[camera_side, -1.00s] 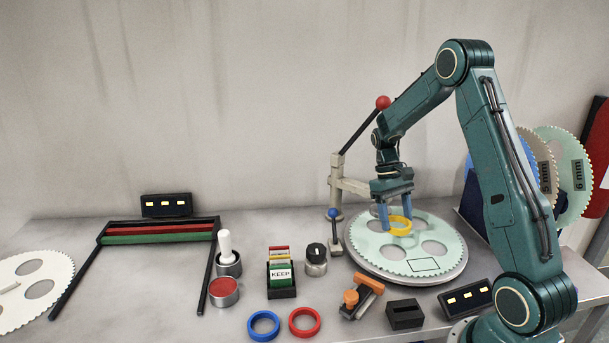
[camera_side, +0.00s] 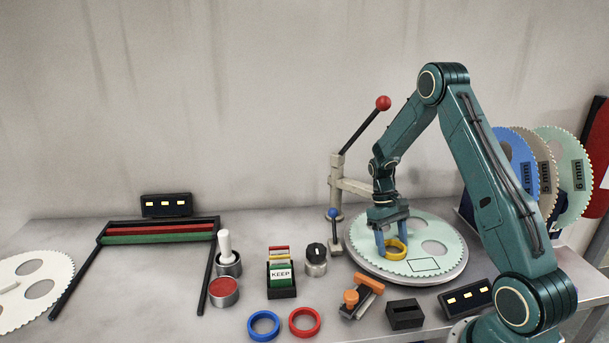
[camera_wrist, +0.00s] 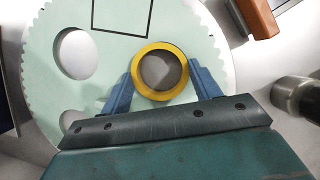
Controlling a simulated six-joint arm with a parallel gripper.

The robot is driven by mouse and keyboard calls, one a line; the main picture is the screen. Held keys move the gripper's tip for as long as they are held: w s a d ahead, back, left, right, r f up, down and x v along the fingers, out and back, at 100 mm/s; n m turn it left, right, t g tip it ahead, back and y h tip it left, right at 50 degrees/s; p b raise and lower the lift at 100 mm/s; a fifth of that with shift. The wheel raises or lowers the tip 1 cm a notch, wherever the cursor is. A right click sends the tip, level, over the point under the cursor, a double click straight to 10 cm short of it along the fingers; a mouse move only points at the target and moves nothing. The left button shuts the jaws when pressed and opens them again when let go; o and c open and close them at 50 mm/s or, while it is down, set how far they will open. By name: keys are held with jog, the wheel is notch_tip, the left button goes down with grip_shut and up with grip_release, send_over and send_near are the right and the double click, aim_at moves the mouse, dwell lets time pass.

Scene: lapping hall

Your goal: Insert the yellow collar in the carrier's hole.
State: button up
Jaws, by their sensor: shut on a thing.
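The carrier (camera_side: 455,238) is a pale green toothed disc with round holes, lying on a round grey plate; it also shows in the wrist view (camera_wrist: 108,58). My gripper (camera_side: 393,245) is shut on the yellow collar (camera_side: 397,252), low over the carrier's left part. In the wrist view, the blue fingers of my gripper (camera_wrist: 161,85) press the yellow collar (camera_wrist: 160,96) from both sides. Grey-brown shows through the collar, unlike the pale green around it, so a hole lies beneath. I cannot tell whether its lower edge is inside the hole.
A post with a red-knobbed lever (camera_side: 382,103) stands just behind and left of the carrier. An orange clamp-like tool (camera_side: 362,292) and a black block (camera_side: 405,314) lie in front. Blue (camera_side: 264,325) and red (camera_side: 304,322) rings lie at the front edge.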

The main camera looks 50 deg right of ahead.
jog(key=shift+x, duration=0.8)
jog(key=o, duration=0.9)
jog(key=shift+w, duration=0.15)
jog(key=shift+o, duration=0.3)
jog(key=shift+w+r, duration=0.1)
jog(key=shift+r, duration=0.35)
jog(key=v, duration=1.2)
jog(key=shift+r, duration=0.2)
jog(key=shift+d, duration=0.1)
